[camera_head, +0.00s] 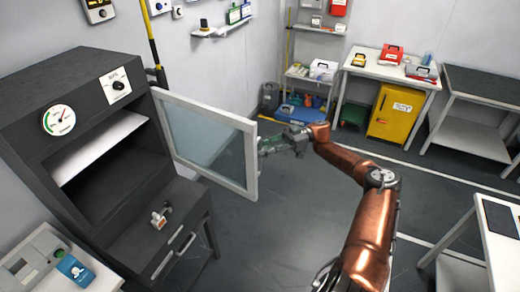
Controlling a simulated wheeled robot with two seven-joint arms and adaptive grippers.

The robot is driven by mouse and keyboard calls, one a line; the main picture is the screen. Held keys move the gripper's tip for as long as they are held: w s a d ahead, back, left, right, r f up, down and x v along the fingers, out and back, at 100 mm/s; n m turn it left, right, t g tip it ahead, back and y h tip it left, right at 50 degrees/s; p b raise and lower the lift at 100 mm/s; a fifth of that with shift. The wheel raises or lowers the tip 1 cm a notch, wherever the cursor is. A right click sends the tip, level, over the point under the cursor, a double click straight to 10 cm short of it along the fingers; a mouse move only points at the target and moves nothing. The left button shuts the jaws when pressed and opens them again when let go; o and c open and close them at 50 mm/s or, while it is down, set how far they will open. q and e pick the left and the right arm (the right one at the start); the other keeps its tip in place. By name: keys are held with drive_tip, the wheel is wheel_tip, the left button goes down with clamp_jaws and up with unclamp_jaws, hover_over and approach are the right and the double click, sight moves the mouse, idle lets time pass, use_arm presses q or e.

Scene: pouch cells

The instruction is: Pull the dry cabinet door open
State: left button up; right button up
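The dark interior and a white shelf (98,146) show. My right gripper (266,146) is at the door's free edge, its tips close to the frame. Whether it touches or grips the door is unclear, as the fingers are small and partly merged with the edge. My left gripper is out of view.
A white bench (392,66) and a yellow cabinet (396,112) stand at the back. The grey floor (285,215) right of the door is clear.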

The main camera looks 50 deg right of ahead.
drive_tip(key=shift+w+a, duration=0.15)
drive_tip(key=shift+v, duration=3.75)
